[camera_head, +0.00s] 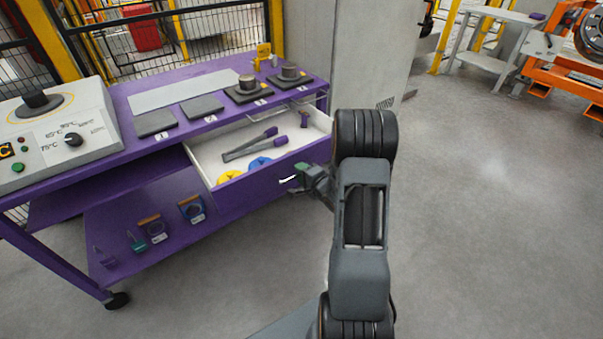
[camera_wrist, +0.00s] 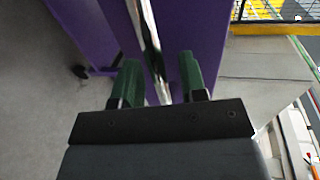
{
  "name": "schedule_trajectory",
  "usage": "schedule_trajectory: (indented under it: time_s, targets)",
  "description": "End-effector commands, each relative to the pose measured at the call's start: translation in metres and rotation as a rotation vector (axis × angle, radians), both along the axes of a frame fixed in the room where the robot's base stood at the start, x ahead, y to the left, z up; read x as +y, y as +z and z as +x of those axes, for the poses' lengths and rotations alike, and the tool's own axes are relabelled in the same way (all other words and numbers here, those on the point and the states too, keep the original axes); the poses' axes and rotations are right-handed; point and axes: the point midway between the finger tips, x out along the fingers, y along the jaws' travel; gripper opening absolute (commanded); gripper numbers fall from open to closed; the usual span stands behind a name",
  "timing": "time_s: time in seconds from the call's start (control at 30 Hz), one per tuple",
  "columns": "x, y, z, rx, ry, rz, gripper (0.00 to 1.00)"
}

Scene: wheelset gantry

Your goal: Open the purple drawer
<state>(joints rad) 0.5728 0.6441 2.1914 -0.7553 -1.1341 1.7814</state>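The purple drawer (camera_head: 243,197) of the purple workbench is pulled out, with its white inside showing. Its bright metal handle (camera_head: 288,180) is on the front panel. My gripper (camera_head: 302,172) is at the handle, in front of the drawer. In the wrist view, the handle (camera_wrist: 146,30) runs between the two green fingers of my gripper (camera_wrist: 161,82). The fingers are apart, with gaps visible beside the handle, so the gripper is open around it. The drawer front (camera_wrist: 198,60) is behind the fingers.
The drawer holds a grey tool with purple ends (camera_head: 250,145), a yellow item (camera_head: 229,176) and a blue item (camera_head: 260,163). A control box (camera_head: 65,135) stands on the bench at left. A grey cabinet (camera_head: 350,60) stands behind.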

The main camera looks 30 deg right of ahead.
Motion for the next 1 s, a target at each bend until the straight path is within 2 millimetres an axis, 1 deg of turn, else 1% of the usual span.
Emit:
schedule_trajectory:
  time_s: [0.17, 0.4, 0.6, 0.7, 0.8, 1.0]
  targets:
    - [-0.004, 0.007, -0.024, 0.001, -0.004, 0.002, 0.39]
    - [-0.01, 0.017, -0.073, 0.001, -0.005, 0.002, 0.39]
    - [-0.013, 0.024, -0.106, 0.001, -0.005, 0.002, 0.39]
    - [-0.014, 0.026, -0.118, 0.001, -0.003, 0.0, 0.39]
    - [-0.015, 0.027, -0.125, 0.0, -0.002, 0.0, 0.39]
    - [-0.014, 0.028, -0.131, 0.0, 0.001, 0.0, 0.39]
